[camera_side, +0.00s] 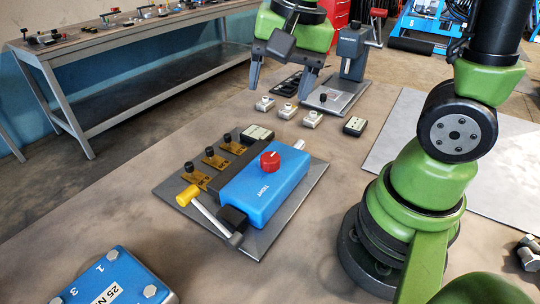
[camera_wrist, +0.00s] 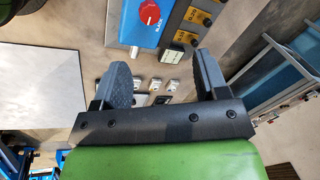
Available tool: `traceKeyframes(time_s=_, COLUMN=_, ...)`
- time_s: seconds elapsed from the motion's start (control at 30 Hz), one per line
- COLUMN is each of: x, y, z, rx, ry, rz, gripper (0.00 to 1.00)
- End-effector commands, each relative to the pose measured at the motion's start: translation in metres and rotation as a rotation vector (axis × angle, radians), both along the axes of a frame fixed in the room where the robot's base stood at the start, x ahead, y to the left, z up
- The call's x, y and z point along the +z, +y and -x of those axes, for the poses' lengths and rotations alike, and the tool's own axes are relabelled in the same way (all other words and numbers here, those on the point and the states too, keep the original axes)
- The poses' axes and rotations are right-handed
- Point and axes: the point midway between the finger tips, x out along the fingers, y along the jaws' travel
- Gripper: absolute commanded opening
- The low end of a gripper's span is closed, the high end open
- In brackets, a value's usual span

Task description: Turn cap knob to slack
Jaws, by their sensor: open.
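A red round cap knob (camera_side: 270,160) with a white mark sits on top of a blue box (camera_side: 250,190). The box lies on a grey base plate (camera_side: 280,228) on the table. Small white lettering shows on the box; it looks like "TIGHT" in the side view and "SLACK" in the wrist view. The knob also shows at the top of the wrist view (camera_wrist: 149,13). My gripper (camera_side: 281,88) is open and empty, above the table behind the box and apart from the knob. Its two fingers are spread wide in the wrist view (camera_wrist: 165,72).
Brass brackets with black knobs (camera_side: 208,160) stand left of the blue box. A yellow-ended lever (camera_side: 188,196) is at its front. Small grey and black blocks (camera_side: 312,119) lie behind it. A grey vise-like device (camera_side: 350,55) stands at the back. A blue numbered block (camera_side: 115,280) is front left.

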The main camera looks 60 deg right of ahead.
Motion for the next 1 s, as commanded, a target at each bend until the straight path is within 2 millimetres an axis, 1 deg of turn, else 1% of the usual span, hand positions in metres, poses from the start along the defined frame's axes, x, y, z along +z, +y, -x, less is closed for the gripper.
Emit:
traceKeyframes(time_s=0.03, x=-0.015, y=-0.003, z=-0.007, rx=-0.063, ry=0.058, rz=-0.002, gripper=0.67)
traceKeyframes(time_s=0.1, x=-0.033, y=-0.006, z=-0.015, rx=-0.150, ry=0.117, rz=-0.001, gripper=0.67)
traceKeyframes(time_s=0.2, x=-0.052, y=-0.009, z=-0.022, rx=-0.244, ry=0.176, rz=0.005, gripper=0.67)
traceKeyframes(time_s=0.3, x=-0.064, y=-0.011, z=-0.025, rx=-0.300, ry=0.208, rz=0.010, gripper=0.67)
traceKeyframes(time_s=0.47, x=-0.077, y=-0.012, z=-0.026, rx=-0.325, ry=0.225, rz=0.014, gripper=0.67)
traceKeyframes(time_s=0.53, x=-0.085, y=-0.012, z=-0.025, rx=-0.326, ry=0.226, rz=0.013, gripper=0.67)
traceKeyframes(time_s=0.8, x=-0.135, y=-0.012, z=-0.025, rx=-0.325, ry=0.228, rz=0.012, gripper=0.67)
traceKeyframes(time_s=0.9, x=-0.150, y=-0.012, z=-0.025, rx=-0.324, ry=0.226, rz=0.011, gripper=0.67)
traceKeyframes(time_s=1.0, x=-0.160, y=-0.012, z=-0.025, rx=-0.324, ry=0.224, rz=0.011, gripper=0.67)
